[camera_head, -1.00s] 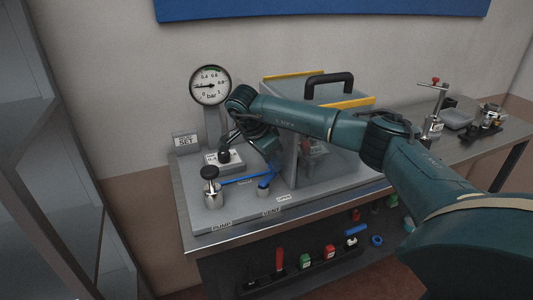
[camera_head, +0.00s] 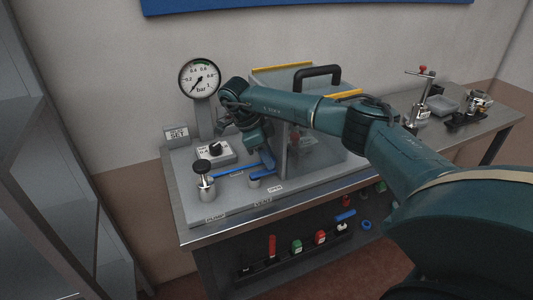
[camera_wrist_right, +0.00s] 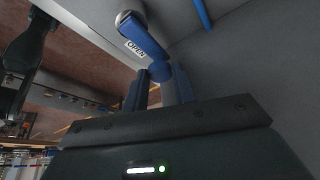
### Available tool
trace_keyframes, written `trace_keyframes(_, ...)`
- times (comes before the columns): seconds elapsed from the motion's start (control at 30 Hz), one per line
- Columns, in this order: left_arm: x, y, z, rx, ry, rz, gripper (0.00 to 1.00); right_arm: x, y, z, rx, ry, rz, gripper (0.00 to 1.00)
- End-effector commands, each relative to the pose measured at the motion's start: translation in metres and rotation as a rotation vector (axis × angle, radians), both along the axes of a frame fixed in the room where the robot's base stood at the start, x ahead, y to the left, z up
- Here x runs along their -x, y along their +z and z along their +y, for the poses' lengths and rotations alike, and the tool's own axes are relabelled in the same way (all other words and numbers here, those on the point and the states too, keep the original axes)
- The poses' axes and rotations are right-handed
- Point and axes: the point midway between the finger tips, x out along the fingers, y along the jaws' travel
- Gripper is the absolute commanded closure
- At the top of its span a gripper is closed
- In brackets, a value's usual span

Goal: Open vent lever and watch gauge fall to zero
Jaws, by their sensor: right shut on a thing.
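The round gauge (camera_head: 200,78) stands upright at the back left of the rig. Its needle points down and left, close to the 0 end. The blue vent lever (camera_head: 262,174) sits on a short metal post at the front of the grey base plate. In the right wrist view the lever (camera_wrist_right: 150,38) runs from its pivot to between my fingers, beside an OPEN label (camera_wrist_right: 136,49). My right gripper (camera_wrist_right: 167,88) is shut on the lever's end. In the head view this gripper (camera_head: 268,160) is partly hidden by its wrist. My left gripper is not in view.
A clear box (camera_head: 315,135) with a black handle and yellow edges stands right beside my right forearm. A black-topped pump (camera_head: 204,178) and a knob box (camera_head: 216,152) stand left of the lever. Tools lie on a lower shelf (camera_head: 300,260).

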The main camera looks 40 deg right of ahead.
Motion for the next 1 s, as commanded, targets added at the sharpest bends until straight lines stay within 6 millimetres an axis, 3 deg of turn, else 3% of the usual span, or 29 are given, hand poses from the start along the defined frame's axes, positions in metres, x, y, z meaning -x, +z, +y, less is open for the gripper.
trace_keyframes(0.4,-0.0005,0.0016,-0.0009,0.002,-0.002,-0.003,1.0,0.0005,0.0005,-0.0007,0.0,-0.009,0.001,0.96)
trace_keyframes(0.43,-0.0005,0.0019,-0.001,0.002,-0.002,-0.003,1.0,0.0005,0.0005,-0.0007,0.0,-0.009,0.001,0.72)
trace_keyframes(0.63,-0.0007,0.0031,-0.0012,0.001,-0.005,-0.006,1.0,0.0005,0.0003,-0.0004,0.0,-0.008,0.001,0.55)
trace_keyframes(1.0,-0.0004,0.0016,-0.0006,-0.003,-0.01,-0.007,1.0,-0.0016,0.0052,0.0019,-0.002,-0.005,-0.001,0.52)
